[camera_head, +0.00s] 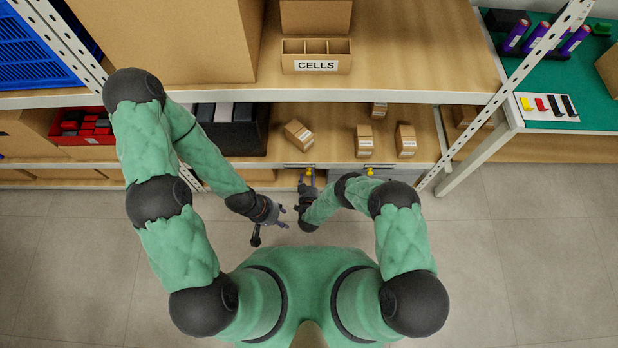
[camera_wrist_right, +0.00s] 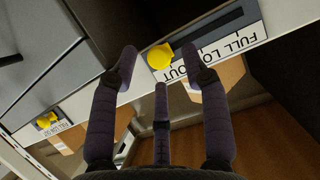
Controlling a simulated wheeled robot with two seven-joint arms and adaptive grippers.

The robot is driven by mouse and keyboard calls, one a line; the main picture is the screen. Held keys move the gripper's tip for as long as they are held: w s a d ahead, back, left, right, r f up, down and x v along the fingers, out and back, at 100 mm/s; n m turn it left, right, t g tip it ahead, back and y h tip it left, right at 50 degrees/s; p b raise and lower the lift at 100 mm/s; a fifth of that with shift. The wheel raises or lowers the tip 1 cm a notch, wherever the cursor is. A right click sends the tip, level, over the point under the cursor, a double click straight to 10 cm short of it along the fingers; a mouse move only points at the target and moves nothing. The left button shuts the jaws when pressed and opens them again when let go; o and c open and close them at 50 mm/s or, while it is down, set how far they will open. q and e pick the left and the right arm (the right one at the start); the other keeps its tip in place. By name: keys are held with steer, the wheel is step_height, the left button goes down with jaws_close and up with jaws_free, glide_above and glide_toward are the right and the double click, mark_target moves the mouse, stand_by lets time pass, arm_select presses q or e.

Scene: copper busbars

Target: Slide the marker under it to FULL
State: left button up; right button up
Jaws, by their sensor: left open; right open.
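A yellow marker (camera_wrist_right: 160,57) sits in a dark slot in the pale shelf edge, at the OUT end of a label (camera_wrist_right: 212,56) reading FULL, LOW, OUT, partly covered by a finger. The slot runs on to the FULL end, upper right. My right gripper (camera_wrist_right: 160,62) is open, its fingers on either side of this marker; contact cannot be told. In the head view the right gripper (camera_head: 306,184) is at the shelf front, just below a yellow marker (camera_head: 309,171). My left gripper (camera_head: 282,212) is open and empty, lower and left of it.
A second yellow marker (camera_wrist_right: 47,120) has its own label at lower left. Small cartons (camera_head: 298,134) (camera_head: 364,140) (camera_head: 405,140) stand on the lower shelf. A CELLS box (camera_head: 316,60) stands above. A slanted white upright (camera_head: 462,150) is to the right. The floor in front is clear.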

steer(key=shift+x, duration=0.8)
steer(key=shift+c, duration=0.3)
jaws_close()
